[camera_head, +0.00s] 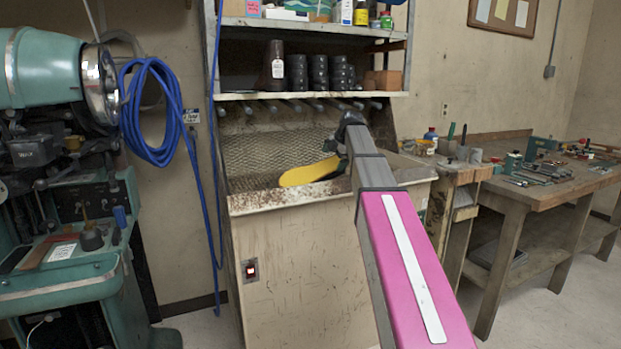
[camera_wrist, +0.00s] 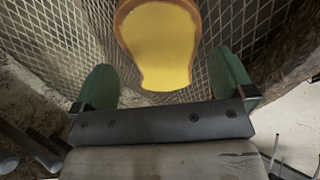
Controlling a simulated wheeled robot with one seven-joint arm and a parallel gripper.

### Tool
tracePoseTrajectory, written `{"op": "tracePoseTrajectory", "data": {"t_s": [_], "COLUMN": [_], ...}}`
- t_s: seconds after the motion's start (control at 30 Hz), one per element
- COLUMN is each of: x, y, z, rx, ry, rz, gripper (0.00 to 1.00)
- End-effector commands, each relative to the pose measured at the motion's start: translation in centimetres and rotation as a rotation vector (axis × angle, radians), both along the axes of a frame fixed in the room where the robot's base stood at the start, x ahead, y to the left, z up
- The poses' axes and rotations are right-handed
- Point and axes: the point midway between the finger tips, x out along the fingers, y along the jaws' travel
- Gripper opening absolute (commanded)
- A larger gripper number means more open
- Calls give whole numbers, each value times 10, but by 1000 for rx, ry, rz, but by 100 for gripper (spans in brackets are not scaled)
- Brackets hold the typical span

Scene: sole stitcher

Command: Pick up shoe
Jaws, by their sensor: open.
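The shoe shows as a yellow sole with an orange-brown edge (camera_head: 310,171), lying in the mesh-lined trough of the cabinet. In the wrist view the yellow sole (camera_wrist: 160,45) is straight ahead, its narrower end toward me and its far end cut off by the frame. My gripper (camera_wrist: 162,78) is open, with one green finger on each side of the sole's near end. I cannot tell whether the fingers touch it. In the head view my arm reaches into the trough from the right, and my gripper's fingers are hidden there.
The trough's front rim (camera_head: 270,199) runs below my arm. A shelf (camera_head: 310,95) with dark rolls hangs above the trough. A blue hose (camera_head: 150,110) and a green machine (camera_head: 50,70) are at left. A cluttered wooden bench (camera_head: 555,180) stands at right.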

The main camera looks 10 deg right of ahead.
Motion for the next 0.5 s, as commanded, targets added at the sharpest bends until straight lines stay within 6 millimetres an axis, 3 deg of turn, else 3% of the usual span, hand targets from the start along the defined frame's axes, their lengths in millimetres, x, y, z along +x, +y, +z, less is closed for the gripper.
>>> {"op": "tracePoseTrajectory", "data": {"t_s": [0.17,0.5], "x": [5,23], "y": [4,18], "z": [-8,-44], "rx": [0,0], "ry": [0,1], "rz": [0,0], "gripper": [100,100]}}
